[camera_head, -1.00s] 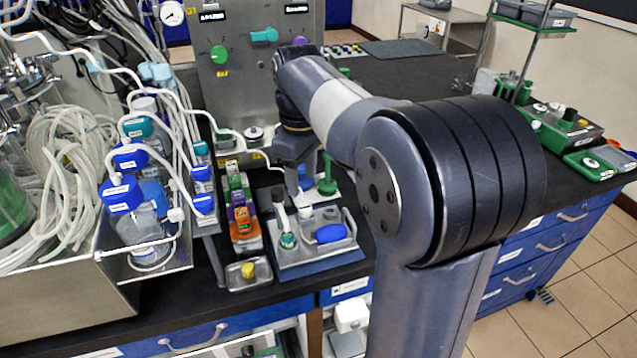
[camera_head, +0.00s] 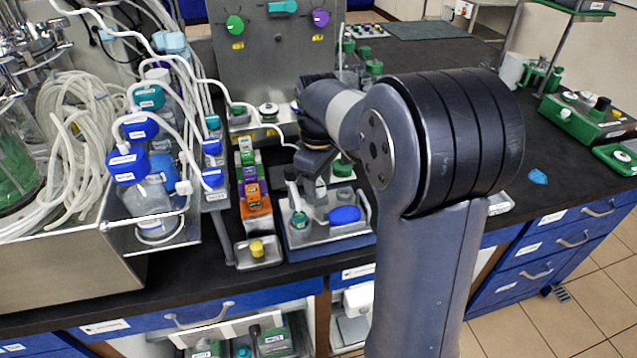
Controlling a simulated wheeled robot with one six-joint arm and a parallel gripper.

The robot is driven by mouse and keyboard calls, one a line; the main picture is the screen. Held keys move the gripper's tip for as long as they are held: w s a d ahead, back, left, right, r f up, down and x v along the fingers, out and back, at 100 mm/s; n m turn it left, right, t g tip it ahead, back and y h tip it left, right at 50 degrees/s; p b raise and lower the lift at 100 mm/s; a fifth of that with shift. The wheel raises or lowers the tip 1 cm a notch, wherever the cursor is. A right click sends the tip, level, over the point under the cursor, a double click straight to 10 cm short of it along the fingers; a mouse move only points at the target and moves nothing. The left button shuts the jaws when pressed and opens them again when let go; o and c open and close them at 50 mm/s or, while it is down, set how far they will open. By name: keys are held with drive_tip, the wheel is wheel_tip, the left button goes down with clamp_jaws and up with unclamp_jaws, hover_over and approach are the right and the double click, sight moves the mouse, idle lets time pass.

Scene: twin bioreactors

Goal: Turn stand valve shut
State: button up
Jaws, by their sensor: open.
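No part that I can surely name as the stand valve stands out. The grey upright panel (camera_head: 262,62) at the back carries a green knob (camera_head: 235,25), a teal handle (camera_head: 283,7) and a purple knob (camera_head: 320,18). My gripper (camera_head: 314,190) points down over the blue tray (camera_head: 300,256), in front of and below the panel. It is open and small in view, partly hidden by my wrist, and I see nothing held in it. Its exact gap to the items below it cannot be told.
The blue tray holds a green-labelled bottle (camera_head: 300,220) and a blue piece (camera_head: 344,215). Blue-capped bottles (camera_head: 128,165) and tubing crowd the left.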

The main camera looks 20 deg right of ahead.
drive_tip(key=c, duration=1)
drive_tip(key=shift+r+m+p, duration=0.1)
drive_tip(key=shift+m+p, duration=0.25)
drive_tip(key=shift+m, duration=0.05)
drive_tip(key=m+p, duration=0.2)
drive_tip(key=m, duration=0.1)
drive_tip(key=m+p, duration=0.2)
drive_tip(key=m, duration=0.3)
drive_tip(key=m+p, duration=0.1)
drive_tip(key=m, duration=0.3)
drive_tip(key=shift+m+p, duration=0.35)
drive_tip(key=shift+m, duration=0.05)
drive_tip(key=m+p, duration=0.1)
drive_tip(key=m, duration=0.3)
drive_tip(key=shift+m, duration=0.3)
